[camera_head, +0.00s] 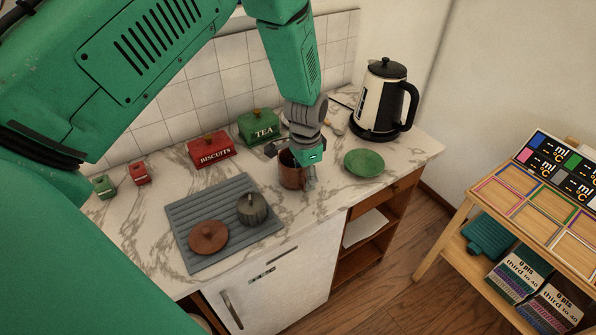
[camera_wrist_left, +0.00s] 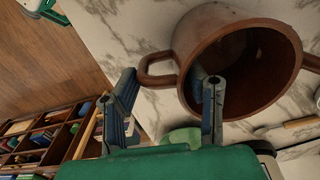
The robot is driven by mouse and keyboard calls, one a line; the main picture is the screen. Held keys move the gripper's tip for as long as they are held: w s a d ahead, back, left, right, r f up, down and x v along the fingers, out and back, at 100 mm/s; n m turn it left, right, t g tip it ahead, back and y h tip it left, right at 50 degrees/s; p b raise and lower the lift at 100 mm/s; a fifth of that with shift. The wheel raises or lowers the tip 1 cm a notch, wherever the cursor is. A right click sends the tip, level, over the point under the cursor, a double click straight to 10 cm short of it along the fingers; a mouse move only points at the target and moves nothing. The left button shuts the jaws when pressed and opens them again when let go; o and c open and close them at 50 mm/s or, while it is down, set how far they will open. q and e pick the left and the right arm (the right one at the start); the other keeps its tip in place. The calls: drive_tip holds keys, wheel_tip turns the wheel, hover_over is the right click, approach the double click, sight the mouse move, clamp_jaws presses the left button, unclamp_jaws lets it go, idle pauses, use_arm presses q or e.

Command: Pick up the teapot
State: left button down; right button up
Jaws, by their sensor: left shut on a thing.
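The teapot, an open brown pot (camera_head: 290,176), stands on the marble counter and has no lid on it. In the left wrist view the pot (camera_wrist_left: 205,32) shows its dark inside and a loop handle on its left; a stub shows at its right edge. My left gripper (camera_head: 306,172) comes down from above on the pot's right side. In the wrist view one finger reaches into the mouth and the other is outside, beyond the handle, so it is shut on the pot's handle side. Whether the base touches the counter is hard to tell. My right gripper is not in view.
A grey mat (camera_head: 186,225) holds a brown lid (camera_head: 208,237) and a small grey-green lidded pot (camera_head: 252,209). A green plate (camera_head: 364,163) lies close right of the pot. A kettle (camera_head: 384,100), red biscuits tin (camera_head: 211,149) and green tea tin (camera_head: 259,126) stand behind.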

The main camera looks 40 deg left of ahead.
use_arm(q)
drive_tip(key=shift+s, duration=0.1)
drive_tip(key=shift+d+r, duration=0.1)
drive_tip(key=shift+r, duration=0.2)
drive_tip(key=shift+r+b, duration=0.5)
drive_tip(key=shift+r, duration=4.1)
